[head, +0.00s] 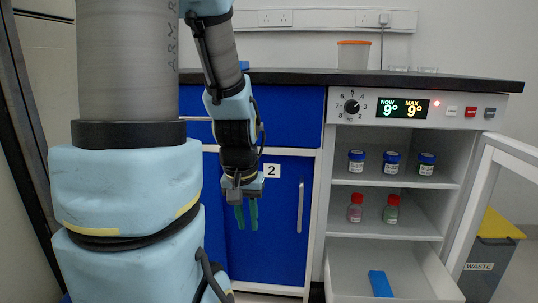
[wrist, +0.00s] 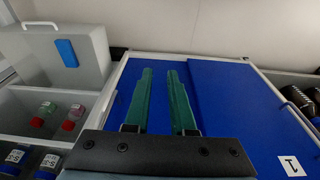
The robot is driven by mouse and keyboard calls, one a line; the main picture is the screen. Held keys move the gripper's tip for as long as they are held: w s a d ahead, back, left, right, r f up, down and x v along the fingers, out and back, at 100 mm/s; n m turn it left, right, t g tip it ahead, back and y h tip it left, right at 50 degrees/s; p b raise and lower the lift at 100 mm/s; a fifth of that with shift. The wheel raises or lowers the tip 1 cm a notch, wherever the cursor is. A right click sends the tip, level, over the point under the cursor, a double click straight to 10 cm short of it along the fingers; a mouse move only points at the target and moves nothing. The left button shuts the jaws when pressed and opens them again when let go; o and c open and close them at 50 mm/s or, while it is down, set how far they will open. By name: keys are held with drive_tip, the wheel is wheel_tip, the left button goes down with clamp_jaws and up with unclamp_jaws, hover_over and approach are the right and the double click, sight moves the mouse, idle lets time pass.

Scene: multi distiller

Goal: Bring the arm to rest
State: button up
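My gripper (head: 246,228) hangs from my arm (head: 236,130) with its green fingers pointing down, in front of the blue cabinet door labelled 2 (head: 278,205) in the head view. In the wrist view, the two fingers of my gripper (wrist: 160,75) stand apart with blue cabinet surface showing between them. Nothing is held, and the fingers appear clear of the cabinet. My forearm hangs down from the upper part of the head view.
At the right, a white cabinet has shelves with blue-capped jars (head: 391,164) and red-capped bottles (head: 355,209). Its drawer (head: 345,283) is open, holding a blue block (head: 380,284). Its door (head: 480,190) stands open near a waste bin (head: 485,268). A black counter (head: 300,76) runs above.

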wheel_tip(320, 180, up, 39)
drive_tip(key=s+a+p, duration=0.1)
drive_tip(key=a+p, duration=0.1)
drive_tip(key=p, duration=3.6)
drive_tip(key=shift+s+f, duration=0.2)
drive_tip(key=shift+s, duration=0.05)
